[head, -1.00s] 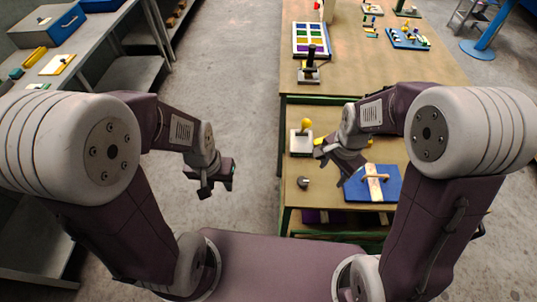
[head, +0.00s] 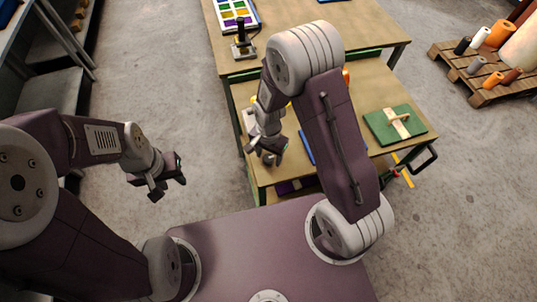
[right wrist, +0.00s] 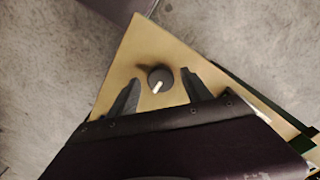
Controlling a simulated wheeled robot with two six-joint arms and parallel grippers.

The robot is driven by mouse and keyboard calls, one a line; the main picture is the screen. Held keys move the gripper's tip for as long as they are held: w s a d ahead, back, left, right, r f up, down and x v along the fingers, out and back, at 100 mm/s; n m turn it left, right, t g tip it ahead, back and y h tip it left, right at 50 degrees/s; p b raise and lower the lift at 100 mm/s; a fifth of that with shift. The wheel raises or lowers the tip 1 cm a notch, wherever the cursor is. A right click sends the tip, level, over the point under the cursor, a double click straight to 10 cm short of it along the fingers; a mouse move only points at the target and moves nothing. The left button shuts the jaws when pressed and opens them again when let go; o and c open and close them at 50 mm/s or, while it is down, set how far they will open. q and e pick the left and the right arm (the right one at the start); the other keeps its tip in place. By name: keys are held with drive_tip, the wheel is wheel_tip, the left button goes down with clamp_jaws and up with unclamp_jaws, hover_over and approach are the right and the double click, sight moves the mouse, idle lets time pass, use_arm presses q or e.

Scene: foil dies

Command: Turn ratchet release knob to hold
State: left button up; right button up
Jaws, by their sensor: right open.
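The ratchet release knob (right wrist: 160,79) is a round black dial with a white pointer, on the tan top near a corner in the right wrist view. Its pointer slants toward the lower left of that picture. My right gripper (right wrist: 160,75) is open, with one finger to each side of the knob and visible gaps between. I cannot tell how high the fingers are above the top. In the head view my right gripper (head: 265,145) is over the cart's near left corner and largely covers the knob. My left gripper (head: 168,184) is open and empty over the floor.
A blue board (head: 306,147) lies beside my right arm, mostly hidden. A green board (head: 380,128) with a wooden bar lies further right on the cart (head: 365,85). A black lever (head: 241,38) stands on the table behind. A pallet (head: 480,75) with spools is far right.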

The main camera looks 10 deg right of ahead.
drive_tip(key=shift+s+d, duration=0.1)
drive_tip(key=shift+d, duration=0.05)
drive_tip(key=shift+w+a, duration=0.2)
drive_tip(key=shift+a, duration=0.05)
drive_tip(key=c, duration=0.8)
clamp_jaws()
